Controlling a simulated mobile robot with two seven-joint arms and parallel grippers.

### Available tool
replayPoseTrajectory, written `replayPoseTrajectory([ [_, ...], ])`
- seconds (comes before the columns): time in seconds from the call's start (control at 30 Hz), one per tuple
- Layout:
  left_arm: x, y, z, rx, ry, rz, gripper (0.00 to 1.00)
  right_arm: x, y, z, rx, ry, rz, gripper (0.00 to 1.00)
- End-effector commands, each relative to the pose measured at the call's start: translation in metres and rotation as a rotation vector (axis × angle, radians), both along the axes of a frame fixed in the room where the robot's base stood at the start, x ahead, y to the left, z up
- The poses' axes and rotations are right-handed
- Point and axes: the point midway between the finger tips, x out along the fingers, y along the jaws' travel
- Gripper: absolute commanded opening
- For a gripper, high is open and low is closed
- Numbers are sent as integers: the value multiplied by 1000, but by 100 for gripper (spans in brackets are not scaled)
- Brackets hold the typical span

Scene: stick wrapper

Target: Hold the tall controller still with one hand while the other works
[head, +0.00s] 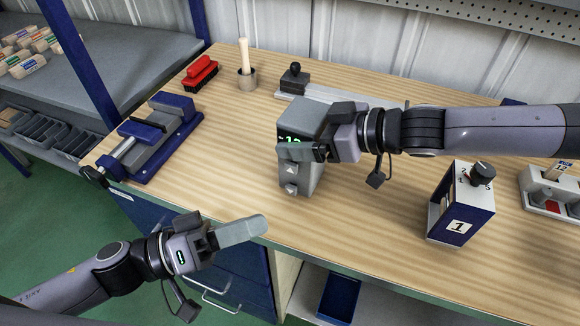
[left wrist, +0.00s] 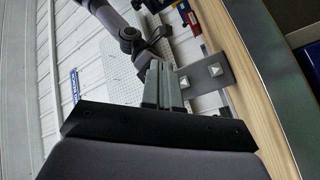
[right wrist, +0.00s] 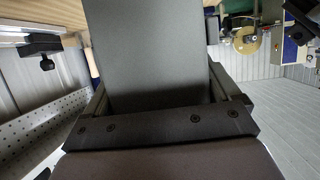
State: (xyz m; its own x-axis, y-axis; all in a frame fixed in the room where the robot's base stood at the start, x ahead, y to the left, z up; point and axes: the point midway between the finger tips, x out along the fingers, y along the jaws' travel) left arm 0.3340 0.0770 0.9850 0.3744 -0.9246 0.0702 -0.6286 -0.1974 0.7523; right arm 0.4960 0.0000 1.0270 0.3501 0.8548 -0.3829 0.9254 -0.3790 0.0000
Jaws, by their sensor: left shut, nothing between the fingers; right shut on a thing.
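The tall controller (head: 312,178) is a grey box standing upright on the workbench, with a green lit display near its top and two arrow buttons below. My right gripper (head: 318,138) is shut on its upper part and partly covers the display. In the right wrist view the controller (right wrist: 148,50) fills the space between the fingers. My left gripper (head: 250,229) is shut and empty, at the bench's front edge, apart from the controller and lower left of it. In the left wrist view the controller's two buttons (left wrist: 205,74) show just beyond the closed fingers (left wrist: 162,85).
A blue vice (head: 160,138) stands left on the bench (head: 375,225). A blue box marked 1 with a knob (head: 460,215) stands right. The bench between controller and box is clear.

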Motion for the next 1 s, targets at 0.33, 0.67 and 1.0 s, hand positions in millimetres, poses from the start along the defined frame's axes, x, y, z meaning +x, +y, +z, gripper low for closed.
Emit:
replayPoseTrajectory([
  [0.33,46,-19,1,-1,-4,0,0,0,0,1,2,-2,0,42],
  [0.67,71,-29,1,-1,-1,0,0,0,0,1,2,-2,0,42],
  [1.0,73,-30,1,-2,0,0,0,0,0,1,2,-2,0,42],
])
